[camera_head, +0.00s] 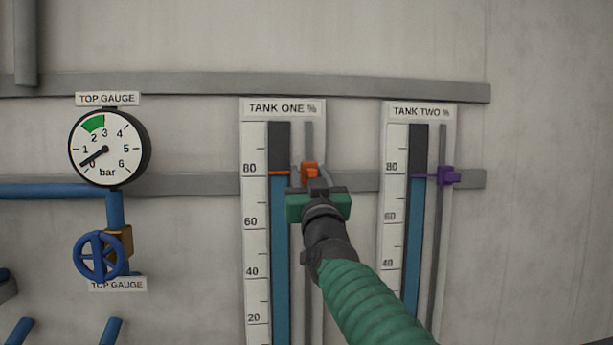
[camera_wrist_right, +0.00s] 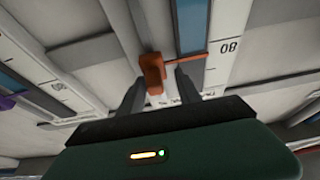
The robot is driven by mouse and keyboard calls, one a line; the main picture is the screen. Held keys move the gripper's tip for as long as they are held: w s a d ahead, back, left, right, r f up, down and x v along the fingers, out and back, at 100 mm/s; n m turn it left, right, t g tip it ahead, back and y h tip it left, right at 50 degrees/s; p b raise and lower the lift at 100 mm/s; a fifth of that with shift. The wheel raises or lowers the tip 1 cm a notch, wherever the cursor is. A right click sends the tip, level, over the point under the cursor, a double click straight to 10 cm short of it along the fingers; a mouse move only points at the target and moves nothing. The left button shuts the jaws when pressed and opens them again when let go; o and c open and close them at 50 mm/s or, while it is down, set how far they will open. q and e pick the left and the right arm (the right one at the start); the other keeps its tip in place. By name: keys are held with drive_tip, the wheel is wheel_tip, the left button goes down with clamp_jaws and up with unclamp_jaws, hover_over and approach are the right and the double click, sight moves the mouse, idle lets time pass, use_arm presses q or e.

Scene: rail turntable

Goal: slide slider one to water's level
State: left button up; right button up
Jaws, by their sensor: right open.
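The tank one gauge (camera_head: 255,200) has a blue water column (camera_head: 280,240) whose top is just below the 80 mark. Slider one, an orange block (camera_head: 310,169) with a thin pointer, sits on its rail, the pointer about level with the water's top. The orange slider also shows in the right wrist view (camera_wrist_right: 153,75). My right gripper (camera_head: 319,183) is open at the slider. In the wrist view its two dark fingers (camera_wrist_right: 157,88) stand on either side of the orange block; whether they touch it I cannot tell. My left gripper is not in view.
The tank two gauge (camera_head: 393,200) with a purple slider (camera_head: 449,176) stands to the right. A round pressure gauge (camera_head: 108,148) and a blue valve wheel (camera_head: 99,256) are on the left. Grey horizontal rails (camera_head: 200,86) cross the wall.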

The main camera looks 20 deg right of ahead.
drive_tip(key=shift+d+f, duration=0.1)
drive_tip(key=shift+d, duration=0.15)
idle(0.4)
